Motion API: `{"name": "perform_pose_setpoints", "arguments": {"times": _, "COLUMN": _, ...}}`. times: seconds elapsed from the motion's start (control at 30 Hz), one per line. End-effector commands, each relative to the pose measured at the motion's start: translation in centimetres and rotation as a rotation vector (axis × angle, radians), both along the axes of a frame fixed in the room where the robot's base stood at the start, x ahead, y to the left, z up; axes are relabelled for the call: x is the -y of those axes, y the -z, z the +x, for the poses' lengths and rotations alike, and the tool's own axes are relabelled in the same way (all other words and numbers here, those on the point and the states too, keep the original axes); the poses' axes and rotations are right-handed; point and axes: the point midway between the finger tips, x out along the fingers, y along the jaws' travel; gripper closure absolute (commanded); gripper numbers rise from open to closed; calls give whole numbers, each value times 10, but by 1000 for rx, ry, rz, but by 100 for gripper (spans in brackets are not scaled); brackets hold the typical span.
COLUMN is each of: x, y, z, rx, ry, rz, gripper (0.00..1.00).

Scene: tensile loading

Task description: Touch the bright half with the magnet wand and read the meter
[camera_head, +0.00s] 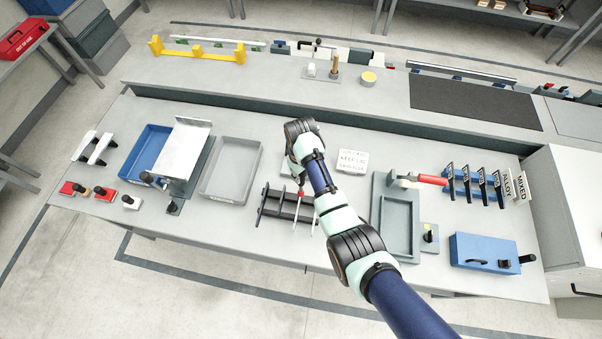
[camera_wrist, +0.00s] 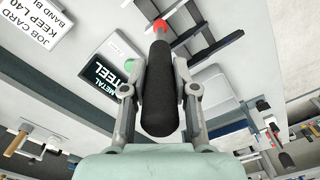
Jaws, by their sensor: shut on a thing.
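My gripper (camera_wrist: 160,62) is shut on the black handle of the magnet wand (camera_wrist: 160,95). The wand's red end (camera_wrist: 161,28) points to the top of the wrist view. The meter (camera_wrist: 112,72) lies beside it, with a dark screen reading "METAL STEEL" and a green spot near one finger. In the head view, my arm hides most of the gripper and part of the meter (camera_head: 286,165). Thin pale pieces show at a dark rack (camera_head: 273,208) below my gripper. I cannot tell which is the bright half, or whether the wand touches it.
A job card (camera_head: 352,161) stands right of my arm. A grey tray (camera_head: 205,183) and blue tray (camera_head: 137,160) lie left. A grey fixture (camera_head: 378,215), a red-handled tool (camera_head: 430,180) and a blue box (camera_head: 480,251) are right. The bench's front left is partly clear.

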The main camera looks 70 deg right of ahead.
Motion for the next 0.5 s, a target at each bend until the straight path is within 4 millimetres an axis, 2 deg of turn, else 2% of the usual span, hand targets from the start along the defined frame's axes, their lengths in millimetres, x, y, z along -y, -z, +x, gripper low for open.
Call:
{"name": "perform_pose_setpoints", "arguments": {"times": 0.03, "x": 0, "y": -11, "z": 0, "rx": 1, "ry": 0, "rz": 0, "gripper": 100}}
{"name": "perform_pose_setpoints", "arguments": {"times": 0.23, "x": 1, "y": -27, "z": 0, "rx": 1, "ry": 0, "rz": -2, "gripper": 100}}
{"name": "perform_pose_setpoints", "arguments": {"times": 0.5, "x": 0, "y": -27, "z": 0, "rx": 1, "ry": 0, "rz": 0, "gripper": 100}}
